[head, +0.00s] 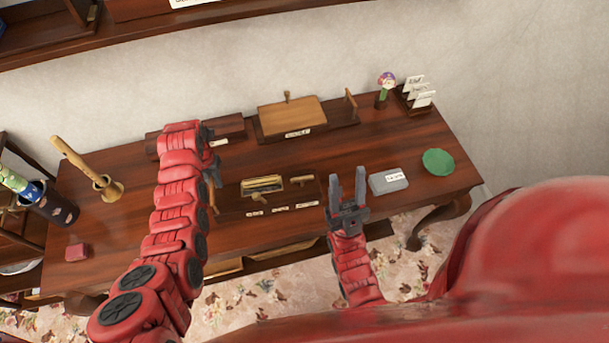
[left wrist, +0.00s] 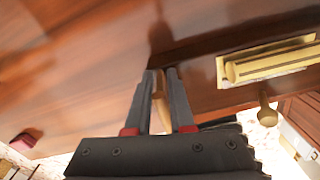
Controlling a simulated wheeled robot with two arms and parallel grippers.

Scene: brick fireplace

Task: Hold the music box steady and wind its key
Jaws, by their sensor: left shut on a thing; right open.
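The music box appears to be the dark wooden unit (head: 232,204) at the table's front, with a brass cylinder (head: 263,184) in its top. The cylinder also shows in the left wrist view (left wrist: 270,64). A small brass knob, possibly the key (head: 259,197), sticks out in front of the cylinder; it also shows in the left wrist view (left wrist: 267,114). My left gripper (head: 214,177) is at the unit's left side, its fingers shut on a light wooden handle (left wrist: 160,105). My right gripper (head: 347,186) is open and empty, right of the unit, fingers pointing away from me.
A grey box (head: 388,181) and a green dish (head: 438,162) lie to the right. A wooden box (head: 292,115) stands behind, near a card rack (head: 415,97). A mortar with pestle (head: 107,187) and a red block (head: 77,252) are left. Table between is clear.

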